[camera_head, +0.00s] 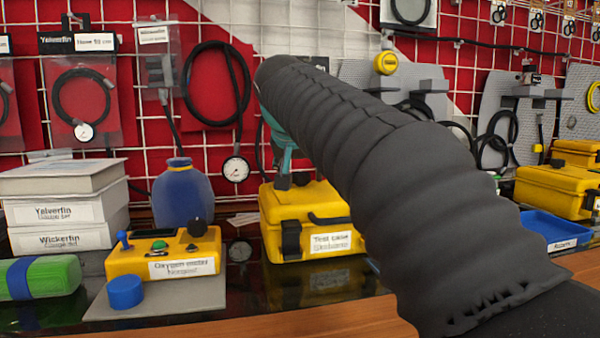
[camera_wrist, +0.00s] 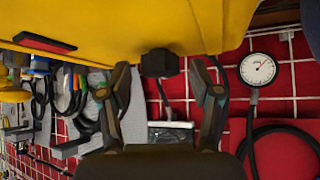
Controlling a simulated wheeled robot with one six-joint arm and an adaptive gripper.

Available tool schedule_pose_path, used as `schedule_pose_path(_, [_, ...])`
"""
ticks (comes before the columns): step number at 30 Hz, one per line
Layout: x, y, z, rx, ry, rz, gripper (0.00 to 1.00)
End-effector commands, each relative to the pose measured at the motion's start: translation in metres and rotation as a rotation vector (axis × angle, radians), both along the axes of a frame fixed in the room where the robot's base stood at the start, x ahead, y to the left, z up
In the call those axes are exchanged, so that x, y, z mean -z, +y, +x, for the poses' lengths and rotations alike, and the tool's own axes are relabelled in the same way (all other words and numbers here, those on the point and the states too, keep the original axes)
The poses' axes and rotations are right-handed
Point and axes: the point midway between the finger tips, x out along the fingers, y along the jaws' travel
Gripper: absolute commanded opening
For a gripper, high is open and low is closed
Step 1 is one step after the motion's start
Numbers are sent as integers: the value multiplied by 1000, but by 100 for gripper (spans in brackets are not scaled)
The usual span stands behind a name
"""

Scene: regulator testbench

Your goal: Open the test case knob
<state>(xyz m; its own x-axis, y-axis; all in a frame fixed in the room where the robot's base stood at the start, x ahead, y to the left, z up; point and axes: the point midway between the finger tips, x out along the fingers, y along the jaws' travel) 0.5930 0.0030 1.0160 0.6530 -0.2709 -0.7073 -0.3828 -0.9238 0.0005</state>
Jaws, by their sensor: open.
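The yellow test case (camera_head: 330,242) stands on the dark bench top in the middle of the head view, with a white label and black latches on its front. In the wrist view the test case (camera_wrist: 120,30) fills the top of the upside-down picture. Its black knob (camera_wrist: 158,63) sticks out from the case's edge. My gripper (camera_wrist: 160,72) is open, with one finger on either side of the knob in the picture and gaps showing on both sides. Whether the fingertips reach its depth is unclear. In the head view my dark arm hides most of my gripper and the case's upper right.
A yellow oxygen meter (camera_head: 185,262) with knobs, a blue jar (camera_head: 184,195), and a box stack (camera_head: 65,212) stand to the left. A blue tray (camera_head: 548,230) and another yellow case (camera_head: 558,188) are at right.

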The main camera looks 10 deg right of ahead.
Motion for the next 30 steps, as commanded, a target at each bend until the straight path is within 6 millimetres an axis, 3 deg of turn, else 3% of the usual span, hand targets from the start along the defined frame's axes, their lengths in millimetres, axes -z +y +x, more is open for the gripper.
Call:
schedule_pose_path(8, [1,-1,1,0,0,0,64])
schedule_pose_path(16, [1,0,1,0,0,0,4])
schedule_pose_path(30, [0,-3,0,-98,-2,2,4])
